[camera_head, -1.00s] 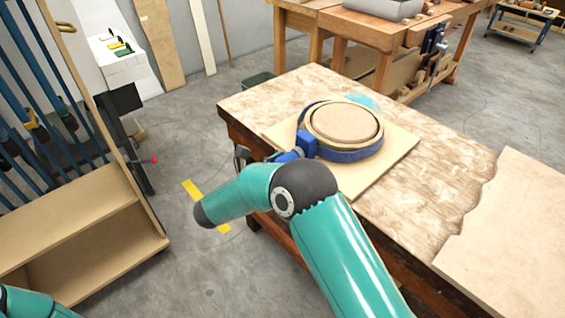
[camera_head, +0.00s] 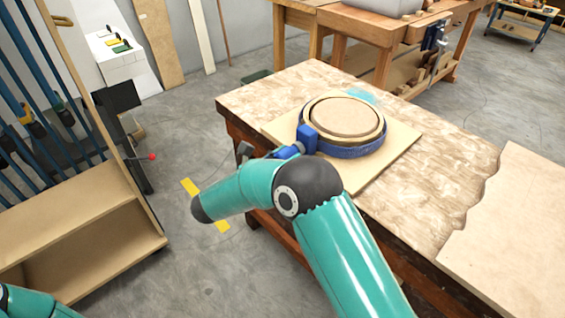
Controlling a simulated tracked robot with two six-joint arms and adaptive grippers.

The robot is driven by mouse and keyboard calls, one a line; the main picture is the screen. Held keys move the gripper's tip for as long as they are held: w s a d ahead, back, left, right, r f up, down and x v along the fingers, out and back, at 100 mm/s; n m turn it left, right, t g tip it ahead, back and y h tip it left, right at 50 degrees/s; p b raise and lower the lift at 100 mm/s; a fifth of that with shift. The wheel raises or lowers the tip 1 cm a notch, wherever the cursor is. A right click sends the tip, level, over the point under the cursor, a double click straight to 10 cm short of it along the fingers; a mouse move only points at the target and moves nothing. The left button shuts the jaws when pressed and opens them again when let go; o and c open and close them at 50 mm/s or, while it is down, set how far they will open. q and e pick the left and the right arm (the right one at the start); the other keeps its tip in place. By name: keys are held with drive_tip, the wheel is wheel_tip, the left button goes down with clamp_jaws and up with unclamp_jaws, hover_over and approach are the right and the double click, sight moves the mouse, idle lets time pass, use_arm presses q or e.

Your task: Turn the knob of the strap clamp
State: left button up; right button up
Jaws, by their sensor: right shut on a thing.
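The strap clamp has a blue strap (camera_head: 358,151) running around a round wooden form with a pale ring (camera_head: 380,131). Its blue body (camera_head: 307,139) sits at the left side of the ring, with a blue knob end (camera_head: 287,152) pointing left. My right gripper (camera_head: 268,154) is at the knob and shut on it. Most of this gripper is hidden behind my teal right arm, and only a dark grey part shows at its left. My left arm shows only as a teal piece in the bottom left corner. Its gripper is out of view.
The form rests on a square board (camera_head: 396,150) on a worn wooden workbench (camera_head: 440,180). A pale wood sheet (camera_head: 515,245) covers the bench's right end. A shelf rack (camera_head: 85,235) stands at the left. Grey floor lies open between rack and bench.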

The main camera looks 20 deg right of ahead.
drive_tip(key=m+b, duration=0.3)
drive_tip(key=shift+f+m, duration=0.1)
drive_tip(key=shift+m, duration=0.2)
drive_tip(key=shift+m+b, duration=0.45)
drive_tip(key=shift+m, duration=0.15)
drive_tip(key=o, duration=1.1)
drive_tip(key=shift+o, duration=0.2)
drive_tip(key=shift+a, duration=0.1)
drive_tip(key=v, duration=1.2)
